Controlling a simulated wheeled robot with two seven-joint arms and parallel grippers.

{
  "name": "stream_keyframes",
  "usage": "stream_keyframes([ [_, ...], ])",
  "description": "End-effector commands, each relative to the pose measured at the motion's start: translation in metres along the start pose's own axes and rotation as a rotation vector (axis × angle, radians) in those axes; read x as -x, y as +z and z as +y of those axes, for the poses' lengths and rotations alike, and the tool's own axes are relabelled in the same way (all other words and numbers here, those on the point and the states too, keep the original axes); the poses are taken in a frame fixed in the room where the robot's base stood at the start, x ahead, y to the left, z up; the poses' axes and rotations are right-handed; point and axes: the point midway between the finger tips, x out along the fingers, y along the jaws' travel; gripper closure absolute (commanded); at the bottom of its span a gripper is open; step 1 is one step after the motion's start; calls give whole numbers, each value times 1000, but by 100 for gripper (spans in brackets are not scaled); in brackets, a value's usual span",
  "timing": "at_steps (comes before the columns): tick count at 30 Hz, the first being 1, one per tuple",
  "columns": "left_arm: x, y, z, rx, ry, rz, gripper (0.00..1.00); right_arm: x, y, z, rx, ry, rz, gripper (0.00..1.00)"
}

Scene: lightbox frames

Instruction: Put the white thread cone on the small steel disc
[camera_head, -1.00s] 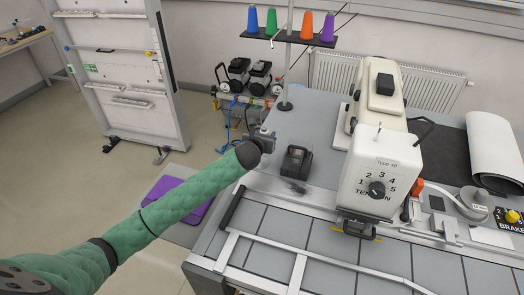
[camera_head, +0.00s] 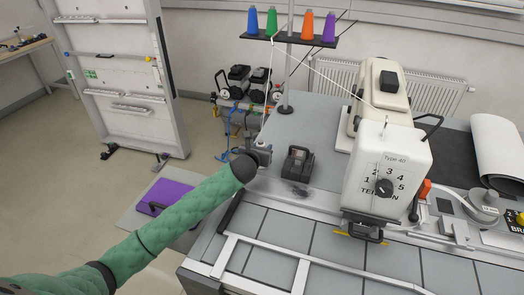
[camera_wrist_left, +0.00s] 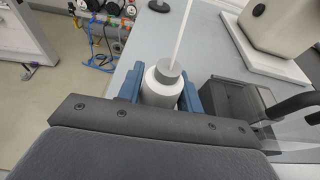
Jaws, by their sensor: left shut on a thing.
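The white thread cone (camera_wrist_left: 160,88) with a grey top is between the blue fingers of my left gripper (camera_wrist_left: 160,92) in the left wrist view. The fingers are shut on its sides, and a pale strand runs up from its top. In the head view my left gripper (camera_head: 258,154) is at the left edge of the sewing table, and the cone is too small and covered to make out. A round steel piece (camera_head: 484,198) lies right of the sewing machine; I cannot tell whether it is the small steel disc. My right gripper is not in view.
A dark block-shaped device (camera_head: 298,164) stands just right of my left gripper. Behind it, a thread stand's dark round base (camera_head: 286,109) carries a pole and coloured cones. The sewing machine (camera_head: 386,170) fills the right side. Bare grey tabletop (camera_head: 325,125) lies between.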

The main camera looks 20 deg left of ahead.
Motion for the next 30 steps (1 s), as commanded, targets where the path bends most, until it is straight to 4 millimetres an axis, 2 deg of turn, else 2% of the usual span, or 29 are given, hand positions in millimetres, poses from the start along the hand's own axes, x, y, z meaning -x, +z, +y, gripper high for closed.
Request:
stream_keyframes([
  [8,0,0,0,0,0,0,90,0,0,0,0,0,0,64],
  [9,0,-1,0,0,0,0,62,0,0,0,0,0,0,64],
  [12,0,-1,0,0,0,0,43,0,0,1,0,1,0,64],
  [23,2,0,0,0,0,0,42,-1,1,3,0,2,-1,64],
  [26,10,-1,1,-2,1,0,42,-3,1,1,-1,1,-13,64],
  [30,33,-3,1,-3,0,0,42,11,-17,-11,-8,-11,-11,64],
])
